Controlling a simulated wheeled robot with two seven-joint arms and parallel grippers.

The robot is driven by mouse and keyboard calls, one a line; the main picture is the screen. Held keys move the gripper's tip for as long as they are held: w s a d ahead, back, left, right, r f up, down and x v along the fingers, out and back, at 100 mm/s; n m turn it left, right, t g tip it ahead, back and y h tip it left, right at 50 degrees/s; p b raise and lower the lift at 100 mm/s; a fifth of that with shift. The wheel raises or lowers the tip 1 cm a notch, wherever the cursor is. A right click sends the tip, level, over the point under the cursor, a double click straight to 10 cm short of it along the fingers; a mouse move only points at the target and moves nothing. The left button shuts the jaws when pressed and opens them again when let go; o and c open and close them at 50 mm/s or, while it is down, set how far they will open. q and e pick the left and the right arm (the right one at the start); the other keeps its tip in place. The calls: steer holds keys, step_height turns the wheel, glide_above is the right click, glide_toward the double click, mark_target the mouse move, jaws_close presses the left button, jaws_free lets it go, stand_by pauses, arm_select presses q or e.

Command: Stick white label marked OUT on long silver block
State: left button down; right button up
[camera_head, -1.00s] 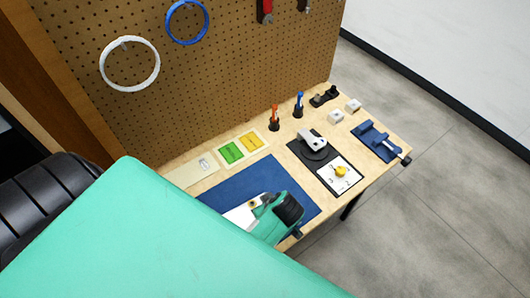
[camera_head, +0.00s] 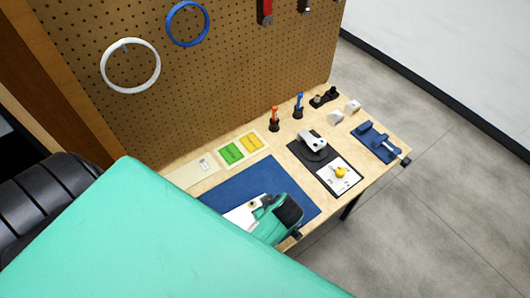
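A pale strip with a small white label (camera_head: 205,164) lies at the back left of the table; its lettering is too small to read. I cannot make out a long silver block for certain. A teal, black and white part, which seems to be my own arm, reaches over the blue mat (camera_head: 232,186) and hides some of it. A large teal part of my body covers the lower left of the view. Neither gripper's fingers can be made out.
Green (camera_head: 231,153) and yellow (camera_head: 251,142) cards lie behind the mat. An orange tool (camera_head: 275,116) and a blue tool (camera_head: 298,103) stand upright. A dark plate with a white device (camera_head: 312,139), white blocks (camera_head: 336,117) and a blue fixture (camera_head: 371,140) are farther right. A pegboard (camera_head: 250,75) rises behind.

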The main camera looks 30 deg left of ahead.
arm_select(q)
steer(key=shift+p, duration=0.35)
steer(key=shift+f, duration=0.1)
stand_by(0.3)
steer(key=shift+p, duration=0.3)
steer(key=shift+p, duration=0.3)
steer(key=shift+f, duration=0.1)
stand_by(0.8)
stand_by(0.3)
steer(key=c, duration=1.1)
jaws_free()
steer(key=shift+o, duration=0.2)
